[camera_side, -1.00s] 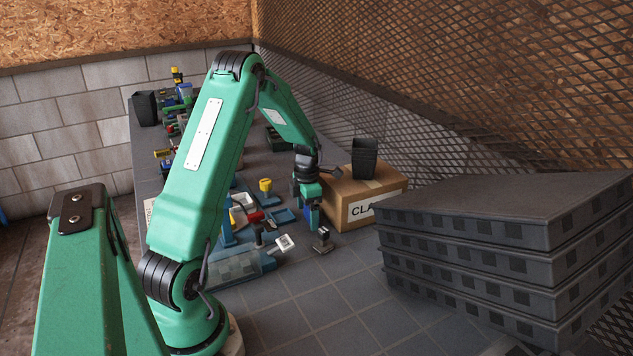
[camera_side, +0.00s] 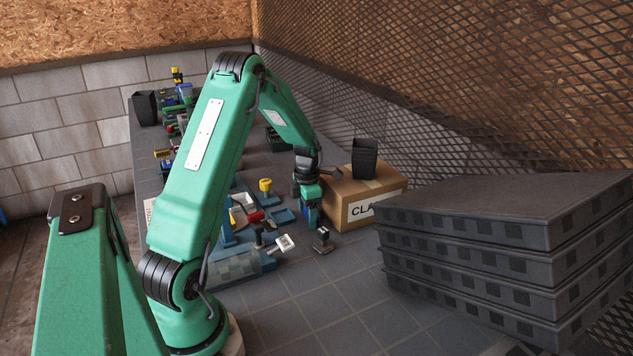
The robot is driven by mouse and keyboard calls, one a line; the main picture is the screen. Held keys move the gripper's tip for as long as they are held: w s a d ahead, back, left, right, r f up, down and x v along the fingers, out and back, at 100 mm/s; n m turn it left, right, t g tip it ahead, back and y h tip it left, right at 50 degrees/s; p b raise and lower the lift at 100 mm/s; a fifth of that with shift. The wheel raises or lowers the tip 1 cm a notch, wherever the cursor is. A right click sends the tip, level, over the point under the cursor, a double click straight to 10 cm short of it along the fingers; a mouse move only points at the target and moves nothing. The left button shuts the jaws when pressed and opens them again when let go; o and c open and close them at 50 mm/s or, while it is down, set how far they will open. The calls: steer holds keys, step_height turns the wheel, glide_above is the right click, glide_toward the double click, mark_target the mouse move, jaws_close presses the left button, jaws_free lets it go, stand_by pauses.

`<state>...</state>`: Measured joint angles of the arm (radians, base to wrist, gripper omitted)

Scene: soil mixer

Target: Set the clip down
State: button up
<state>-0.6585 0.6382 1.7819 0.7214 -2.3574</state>
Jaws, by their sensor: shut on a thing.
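My gripper (camera_side: 312,220) points down at the left front of the cardboard box (camera_side: 372,190), low over the table. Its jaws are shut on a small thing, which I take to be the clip. The clip is too small and too much covered by the fingers to make out clearly. I cannot tell whether it touches the table.
A small dark block with a pale top (camera_side: 322,240) stands just in front of my gripper. Blue trays (camera_side: 283,216) and a blue-grey fixture (camera_side: 240,266) lie left. A black cup (camera_side: 364,158) stands on the box. Stacked grey slabs (camera_side: 480,230) fill the right. The front tiles are clear.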

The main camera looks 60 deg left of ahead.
steer(key=shift+r, duration=0.1)
step_height(320, 180, up, 10)
steer(key=shift+f, duration=0.1)
stand_by(0.6)
stand_by(0.5)
steer(key=w+d+r+m, duration=0.4)
steer(key=d+r+m, duration=0.7)
steer(key=d+m, duration=0.3)
steer(key=w+d+r+m, duration=0.5)
steer(key=d+r+m, duration=0.6)
steer(key=d+m, duration=0.4)
steer(key=shift+w+r+m, duration=0.15)
steer(key=shift+r+m, duration=0.05)
steer(key=shift+m, duration=0.9)
